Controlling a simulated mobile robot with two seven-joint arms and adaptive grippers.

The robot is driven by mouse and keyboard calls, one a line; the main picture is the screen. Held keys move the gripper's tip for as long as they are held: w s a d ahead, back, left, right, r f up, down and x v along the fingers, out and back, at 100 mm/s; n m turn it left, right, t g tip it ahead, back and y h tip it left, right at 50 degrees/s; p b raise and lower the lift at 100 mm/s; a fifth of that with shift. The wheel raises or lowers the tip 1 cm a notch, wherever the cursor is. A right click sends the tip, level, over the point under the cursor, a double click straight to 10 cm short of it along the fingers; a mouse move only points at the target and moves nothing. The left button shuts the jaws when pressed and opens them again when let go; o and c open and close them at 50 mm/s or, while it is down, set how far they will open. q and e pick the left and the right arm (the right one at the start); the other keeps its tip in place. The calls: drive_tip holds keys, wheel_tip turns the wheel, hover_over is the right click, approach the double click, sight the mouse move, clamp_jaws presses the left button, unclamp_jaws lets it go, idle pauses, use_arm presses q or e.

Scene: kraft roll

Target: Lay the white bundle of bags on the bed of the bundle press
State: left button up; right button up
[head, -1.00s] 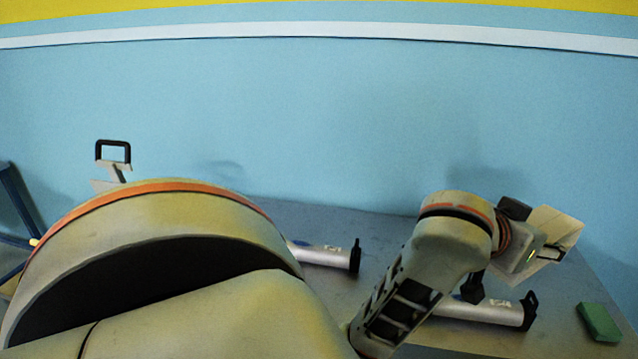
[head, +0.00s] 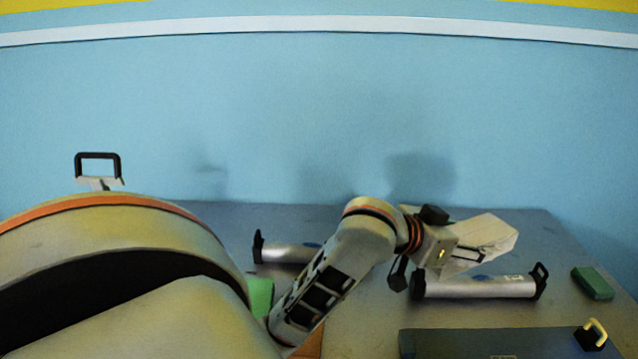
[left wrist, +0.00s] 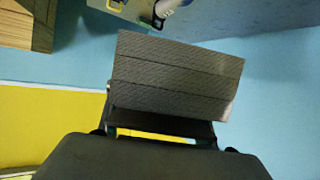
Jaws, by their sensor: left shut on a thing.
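My left gripper (head: 470,256) is shut on the white bundle of bags (head: 493,237) and holds it tilted above the table's back right. In the left wrist view the bundle (left wrist: 178,76) looks grey, a flat stack with crosswise lines, sticking out beyond the fingers (left wrist: 160,133). In the head view it is just behind and above a silver bar. I cannot tell for sure which thing is the bundle press. A black handle on a pale bracket (head: 98,170) stands at the left, its lower part hidden by my arm. My right gripper is not in view.
Two silver bars with black end brackets (head: 478,288) (head: 288,253) lie on the grey table (head: 375,310). A green block (head: 593,283) is at the right edge. A dark flat unit with a yellow handle (head: 510,343) is in front. Another green thing (head: 260,295) is partly hidden by my arm.

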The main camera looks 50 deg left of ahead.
use_arm(q)
drive_tip(key=s+a+f+m+g+h+b, duration=0.1)
drive_tip(key=a+f+m+g+h+b, duration=0.1)
drive_tip(key=f, duration=0.8)
drive_tip(key=a+m+h, duration=0.1)
drive_tip(key=m+h, duration=0.1)
drive_tip(key=shift+f+m+h, duration=0.3)
drive_tip(key=shift+f+h, duration=0.1)
drive_tip(key=s+a+f+m+g+h, duration=0.1)
drive_tip(key=a+f+m+g+b, duration=0.1)
drive_tip(key=a, duration=0.1)
drive_tip(key=s+a+f+m+h, duration=0.1)
drive_tip(key=shift+s+a+f+g+h+b, duration=0.25)
drive_tip(key=shift+s+f+g+h+b, duration=0.05)
drive_tip(key=shift+f+g+b, duration=0.1)
drive_tip(key=s+a+r+m+g+h+b, duration=0.1)
drive_tip(key=a+r+m+g+b, duration=0.15)
drive_tip(key=a+r, duration=0.75)
drive_tip(key=b, duration=0.2)
hover_over(365, 296)
drive_tip(key=shift+t+h, duration=0.25)
drive_tip(key=shift+h, duration=0.05)
wheel_tip(365, 296, down, 16)
drive_tip(key=shift+w+r, duration=0.1)
drive_tip(key=shift+f, duration=2.75)
drive_tip(key=o, duration=1.4)
drive_tip(key=shift+o, duration=0.2)
